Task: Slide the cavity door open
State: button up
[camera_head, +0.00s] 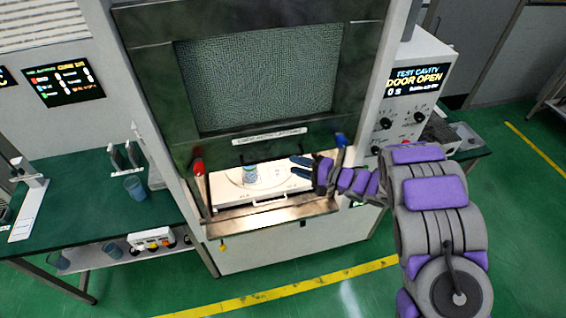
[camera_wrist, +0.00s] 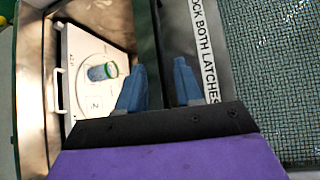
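The cavity door (camera_head: 160,85) is a dark frame with a mesh window (camera_head: 262,80). It is raised part way, leaving a gap at the bottom of the cavity. The mesh also shows at right in the wrist view (camera_wrist: 265,70), beside a label (camera_wrist: 203,45) about latches. My gripper (camera_head: 293,167) is at the door's lower edge, right of centre. Its two blue fingers (camera_wrist: 160,80) are apart, with a dark strip of the door edge seen between them. Whether they touch it I cannot tell. A red latch (camera_head: 198,168) and a blue latch (camera_head: 341,140) flank the opening.
Inside the cavity a cup (camera_head: 250,173) stands on a white tray (camera_head: 228,193) with a front handle. The display (camera_head: 414,80) reads "DOOR OPEN". A green bench (camera_head: 85,200) with a beaker (camera_head: 135,187) stands at left. The floor in front is clear.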

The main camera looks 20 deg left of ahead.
jog(key=v, duration=0.8)
jog(key=shift+d+b, duration=0.4)
jog(key=shift+b, duration=0.05)
jog(key=shift+s, duration=0.1)
